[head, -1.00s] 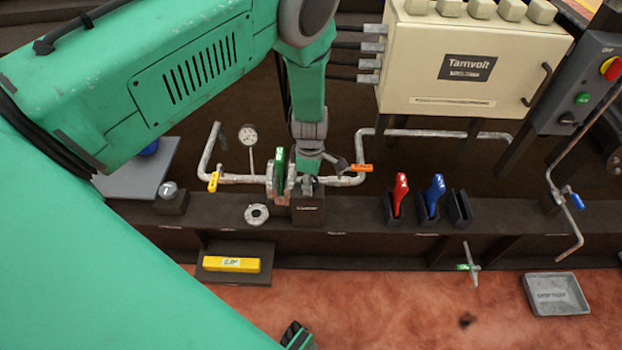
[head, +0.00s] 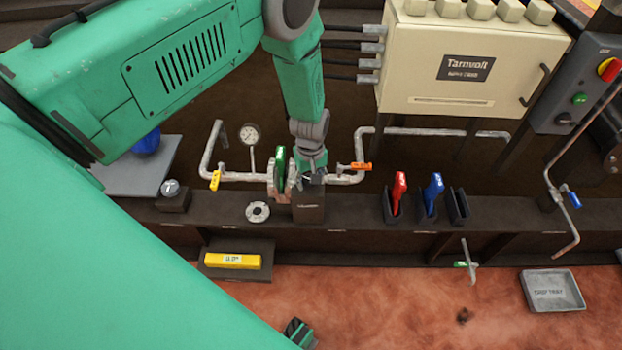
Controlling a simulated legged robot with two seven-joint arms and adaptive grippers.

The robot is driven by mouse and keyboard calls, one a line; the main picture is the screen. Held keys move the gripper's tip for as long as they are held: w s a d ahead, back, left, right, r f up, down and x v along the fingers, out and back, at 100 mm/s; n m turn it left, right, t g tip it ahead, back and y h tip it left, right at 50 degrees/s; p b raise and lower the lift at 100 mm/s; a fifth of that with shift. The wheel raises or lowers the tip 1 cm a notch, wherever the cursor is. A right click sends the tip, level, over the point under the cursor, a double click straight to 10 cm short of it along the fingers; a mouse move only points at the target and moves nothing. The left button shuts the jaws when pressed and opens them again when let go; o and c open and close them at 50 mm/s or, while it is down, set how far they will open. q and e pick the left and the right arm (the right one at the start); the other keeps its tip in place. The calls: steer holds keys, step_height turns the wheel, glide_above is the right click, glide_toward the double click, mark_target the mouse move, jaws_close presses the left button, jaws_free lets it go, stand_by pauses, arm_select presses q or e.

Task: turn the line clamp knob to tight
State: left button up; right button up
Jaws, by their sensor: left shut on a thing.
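My left gripper (head: 311,176) reaches down from the left arm onto the top of a dark labelled block (head: 308,209) in the pipe line. It is shut on the line clamp knob, which is mostly hidden under the fingers. A green plate stands between grey flanges (head: 279,176) just left of the block. The knob's pointer and any tight mark are too small or hidden to read.
A yellow valve handle (head: 215,181) and a gauge (head: 249,135) are left on the pipe; an orange handle (head: 361,166) is close on the right. Red (head: 398,192) and blue (head: 433,192) handled pieces stand in holders further right. A grey tray (head: 553,291) lies on the floor.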

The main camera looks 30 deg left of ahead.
arm_select(q)
steer(key=m, duration=0.4)
steer(key=shift+w+a+r, duration=0.15)
steer(key=shift+w, duration=0.05)
steer(key=shift+m, duration=1.2)
steer(key=shift+w, duration=0.15)
steer(key=o, duration=1.1)
steer(key=shift+o, duration=0.2)
steer(key=shift+s, duration=0.2)
step_height(320, 180, up, 12)
